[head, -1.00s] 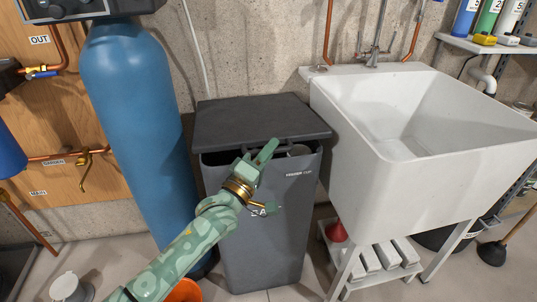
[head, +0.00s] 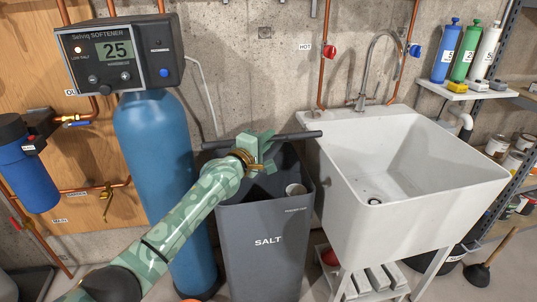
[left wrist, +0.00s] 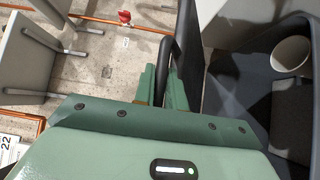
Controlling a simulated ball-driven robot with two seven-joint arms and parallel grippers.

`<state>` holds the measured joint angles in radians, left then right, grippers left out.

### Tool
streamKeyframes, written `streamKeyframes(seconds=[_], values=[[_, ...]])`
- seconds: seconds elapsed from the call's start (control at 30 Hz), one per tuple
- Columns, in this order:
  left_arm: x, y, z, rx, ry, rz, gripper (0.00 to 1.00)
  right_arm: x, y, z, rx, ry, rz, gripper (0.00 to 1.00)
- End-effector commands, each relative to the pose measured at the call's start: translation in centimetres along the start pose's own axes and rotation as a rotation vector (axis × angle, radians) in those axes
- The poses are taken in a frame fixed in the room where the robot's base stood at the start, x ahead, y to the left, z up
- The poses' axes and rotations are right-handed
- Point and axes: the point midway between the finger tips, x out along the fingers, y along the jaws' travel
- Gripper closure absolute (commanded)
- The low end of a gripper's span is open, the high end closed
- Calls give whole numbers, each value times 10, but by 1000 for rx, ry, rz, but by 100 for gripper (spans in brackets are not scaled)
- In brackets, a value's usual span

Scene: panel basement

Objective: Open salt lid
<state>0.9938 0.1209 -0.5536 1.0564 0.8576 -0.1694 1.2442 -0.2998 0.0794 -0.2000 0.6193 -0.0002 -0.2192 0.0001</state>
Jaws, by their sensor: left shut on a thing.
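The grey bin marked SALT (head: 267,265) stands between the blue tank and the sink. Its dark lid (head: 300,135) is raised and shows nearly edge-on as a dark bar above the bin. My left gripper (head: 262,150) is shut on the lid at its raised edge. In the left wrist view, the gripper's fingers (left wrist: 161,88) are around a black bar of the lid (left wrist: 165,66). The bin's mouth is uncovered, and a white cup (head: 296,189) shows inside near the right wall. The cup also shows in the left wrist view (left wrist: 291,52). My right gripper is out of view.
The white sink (head: 345,180) stands close on the right of the bin. The blue softener tank (head: 155,150) with its control head (head: 120,55) stands close on the left. A concrete wall is behind. A plunger (head: 478,274) stands at far right.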

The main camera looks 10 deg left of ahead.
Motion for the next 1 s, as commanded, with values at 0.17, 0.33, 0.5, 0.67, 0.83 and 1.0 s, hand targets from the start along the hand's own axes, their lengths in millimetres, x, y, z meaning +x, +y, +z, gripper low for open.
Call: streamKeyframes(seconds=[0.17,0.33,0.5,0.67,0.83,1.0], values=[[10,22,-9,-39,-1,-36,100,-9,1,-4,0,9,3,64],[14,27,-13,-57,-1,-55,100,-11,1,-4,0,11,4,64],[14,26,-14,-62,-1,-61,100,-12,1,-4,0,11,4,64],[14,26,-14,-62,-2,-61,100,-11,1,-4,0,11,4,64],[14,26,-14,-61,-1,-61,78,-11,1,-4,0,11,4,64],[14,26,-14,-61,-1,-61,78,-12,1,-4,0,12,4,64]])
